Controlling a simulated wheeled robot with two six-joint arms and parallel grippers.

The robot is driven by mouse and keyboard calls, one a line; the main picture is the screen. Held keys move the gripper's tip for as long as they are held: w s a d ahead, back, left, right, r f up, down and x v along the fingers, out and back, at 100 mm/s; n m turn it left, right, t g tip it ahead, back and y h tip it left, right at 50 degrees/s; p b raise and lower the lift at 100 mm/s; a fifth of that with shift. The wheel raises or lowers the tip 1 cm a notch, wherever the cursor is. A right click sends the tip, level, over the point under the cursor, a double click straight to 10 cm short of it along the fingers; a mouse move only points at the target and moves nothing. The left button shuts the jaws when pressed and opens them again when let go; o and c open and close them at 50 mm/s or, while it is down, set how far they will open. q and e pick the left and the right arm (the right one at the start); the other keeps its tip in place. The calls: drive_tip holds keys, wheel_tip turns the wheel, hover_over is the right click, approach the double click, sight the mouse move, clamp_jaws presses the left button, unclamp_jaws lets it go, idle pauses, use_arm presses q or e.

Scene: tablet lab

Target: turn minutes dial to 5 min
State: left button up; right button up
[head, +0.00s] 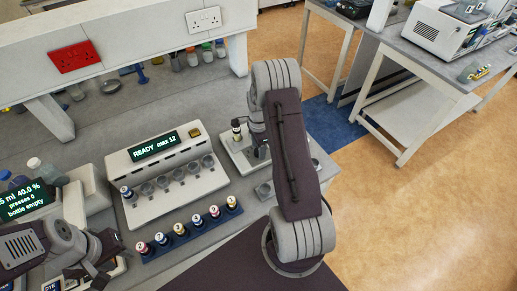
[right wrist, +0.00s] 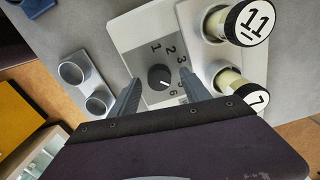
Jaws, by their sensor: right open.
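The minutes dial (right wrist: 160,77) is a small round black knob with a white mark, on a pale panel (right wrist: 128,38) with a grey scale. Digits 1, 2, 3, 5 and 6 are legible around it. The white mark points to the lower right, roughly towards 5 or 6; I cannot tell which. My right gripper (right wrist: 160,79) is open, with one finger on each side of the dial and visible gaps. In the head view the dial is hidden by my right arm. My left gripper (head: 96,258) is at the lower left, away from the dial; its opening is unclear.
Two vials labelled 11 (right wrist: 254,20) and 7 (right wrist: 255,98) stand close beside the dial. A grey holder with two round cups (right wrist: 72,74) lies to its left. In the head view, a white unit reading READY (head: 154,146) and a blue vial rack (head: 190,232) stand left.

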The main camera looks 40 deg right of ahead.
wheel_tip(320, 180, up, 8)
drive_tip(key=b, duration=0.1)
drive_tip(key=shift+r, duration=0.2)
drive_tip(key=shift+b, duration=0.3)
